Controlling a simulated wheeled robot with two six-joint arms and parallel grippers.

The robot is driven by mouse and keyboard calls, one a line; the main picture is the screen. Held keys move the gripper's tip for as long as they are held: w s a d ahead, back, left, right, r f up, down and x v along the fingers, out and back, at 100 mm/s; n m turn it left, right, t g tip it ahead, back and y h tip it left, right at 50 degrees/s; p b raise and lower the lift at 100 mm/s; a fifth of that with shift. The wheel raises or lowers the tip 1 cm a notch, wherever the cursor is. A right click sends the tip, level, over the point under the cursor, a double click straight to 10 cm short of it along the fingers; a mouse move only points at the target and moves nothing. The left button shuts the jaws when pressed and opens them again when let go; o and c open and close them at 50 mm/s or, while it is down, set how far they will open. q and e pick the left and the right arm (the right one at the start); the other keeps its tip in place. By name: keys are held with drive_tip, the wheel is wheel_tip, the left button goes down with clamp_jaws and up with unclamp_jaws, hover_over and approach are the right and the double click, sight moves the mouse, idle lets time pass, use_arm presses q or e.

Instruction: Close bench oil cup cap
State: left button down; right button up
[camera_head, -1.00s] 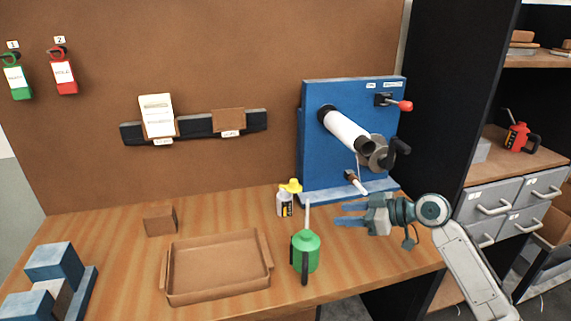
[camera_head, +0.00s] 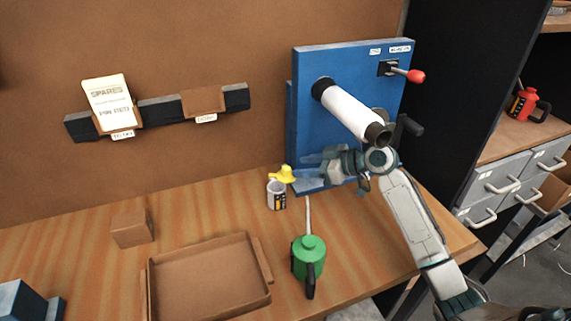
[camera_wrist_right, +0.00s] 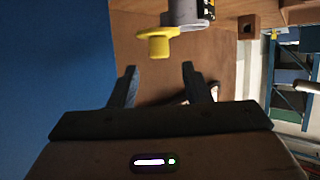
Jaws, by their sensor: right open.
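The bench oil cup (camera_head: 277,197) is a small whitish cup with a dark and yellow label, standing on the bench in front of the blue panel. Its yellow cap (camera_head: 284,174) is swung open, sticking out from the rim on the right and back side. In the right wrist view the yellow cap (camera_wrist_right: 158,44) juts from the cup (camera_wrist_right: 185,12) just beyond the fingertips. My right gripper (camera_head: 308,168) is open and empty, right of the cap and apart from it. In the wrist view the space between its fingers (camera_wrist_right: 159,80) is empty. My left gripper is out of view.
The blue panel (camera_head: 308,70) with a white roller (camera_head: 352,110) and a red-knobbed lever (camera_head: 416,76) stands close behind my right gripper. A green oil can (camera_head: 309,262) with an upright spout stands in front. A brown tray (camera_head: 262,299) and block (camera_head: 132,228) lie left.

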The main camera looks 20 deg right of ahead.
sight(287, 168)
drive_tip(key=p+x, duration=0.1)
drive_tip(key=x, duration=0.4)
drive_tip(key=shift+a, duration=0.1)
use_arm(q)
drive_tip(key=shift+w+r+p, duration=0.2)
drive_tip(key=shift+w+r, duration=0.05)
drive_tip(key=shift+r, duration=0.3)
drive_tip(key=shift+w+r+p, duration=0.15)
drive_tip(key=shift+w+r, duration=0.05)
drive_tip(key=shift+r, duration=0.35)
use_arm(e)
drive_tip(key=shift+w+a+f, duration=0.3)
drive_tip(key=shift+w+a, duration=0.1)
drive_tip(key=shift+w, duration=0.05)
drive_tip(key=shift+c, duration=0.4)
clamp_jaws()
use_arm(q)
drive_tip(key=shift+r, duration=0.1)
use_arm(e)
drive_tip(key=shift+s, duration=0.1)
